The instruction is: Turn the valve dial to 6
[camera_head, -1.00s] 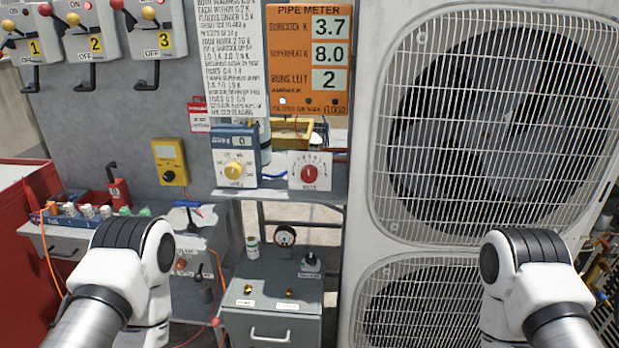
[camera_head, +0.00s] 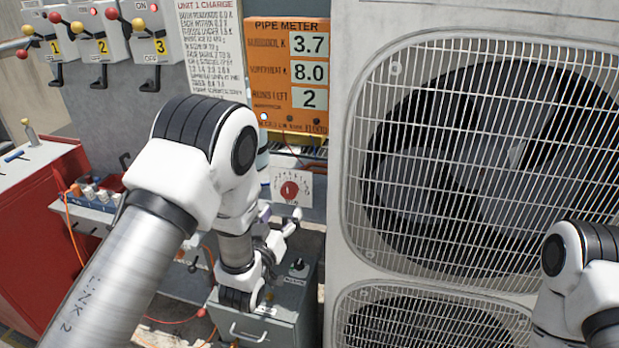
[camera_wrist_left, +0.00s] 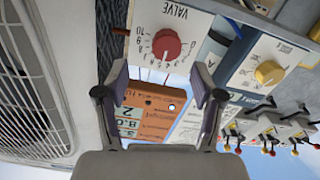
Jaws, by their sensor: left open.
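The valve dial is a red knob (camera_head: 289,189) on a white plate with a ring of numbers, below the orange meter in the head view. In the left wrist view the red knob (camera_wrist_left: 167,44) appears upside down, with the word VALVE above it. The knob's exact setting is too small to read. My left gripper (camera_head: 278,228) is open and empty, just below the dial in the head view. In the left wrist view its fingers (camera_wrist_left: 161,78) are spread apart, with the knob beyond the tips, roughly centred between them. My right gripper is out of view.
The orange pipe meter (camera_head: 289,75) reads 3.7, 8.0 and 2. A yellow knob (camera_wrist_left: 269,73) on a blue-edged box sits beside the valve. The condenser grille (camera_head: 490,150) stands to the right. A grey drawer cabinet (camera_head: 285,318) is below my left arm.

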